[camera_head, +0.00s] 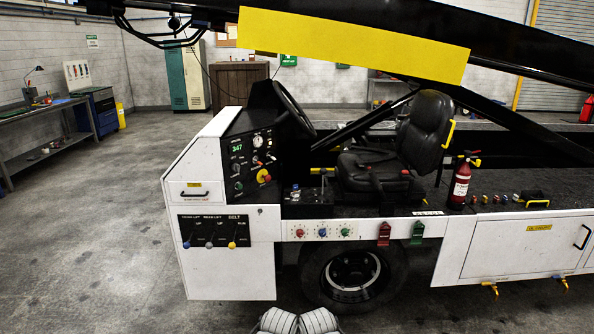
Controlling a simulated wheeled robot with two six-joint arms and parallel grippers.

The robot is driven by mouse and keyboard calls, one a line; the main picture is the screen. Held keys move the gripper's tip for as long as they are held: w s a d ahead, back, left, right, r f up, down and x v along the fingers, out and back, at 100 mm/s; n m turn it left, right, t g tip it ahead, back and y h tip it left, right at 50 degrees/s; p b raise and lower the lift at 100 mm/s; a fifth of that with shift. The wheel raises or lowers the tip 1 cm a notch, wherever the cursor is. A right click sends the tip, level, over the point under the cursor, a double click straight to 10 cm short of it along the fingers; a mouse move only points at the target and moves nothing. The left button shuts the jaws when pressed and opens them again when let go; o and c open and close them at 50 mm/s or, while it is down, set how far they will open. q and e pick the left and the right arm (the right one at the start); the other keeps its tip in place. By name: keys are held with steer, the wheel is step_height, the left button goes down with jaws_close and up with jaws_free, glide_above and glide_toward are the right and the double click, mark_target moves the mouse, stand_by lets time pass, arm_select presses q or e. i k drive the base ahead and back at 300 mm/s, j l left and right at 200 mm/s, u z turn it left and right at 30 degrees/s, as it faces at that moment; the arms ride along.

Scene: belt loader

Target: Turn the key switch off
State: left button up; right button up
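The black dash panel (250,160) stands on the white front end of the belt loader, left of the steering wheel. It carries a green display reading 347, small gauges, several small knobs and a red and yellow control (264,176). The key switch is too small for me to tell apart from the knobs on this panel. Whether it is on or off cannot be read. Neither of my grippers shows; only pale rounded parts, apparently mine, show at the bottom centre edge.
The steering wheel (295,112) and black seat (412,147) are right of the dash. A lever panel (214,231) is below it. A yellow-marked boom (352,46) crosses above. A fire extinguisher (461,184) stands on the deck. The floor at left is clear.

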mark_target(296, 194)
steer(key=i, duration=0.9)
steer(key=i+j+z, duration=0.15)
steer(key=i, duration=0.75)
steer(key=i+z, duration=0.15)
steer(key=i, duration=0.25)
steer(key=i+j+z, duration=0.2)
steer(key=i, duration=0.25)
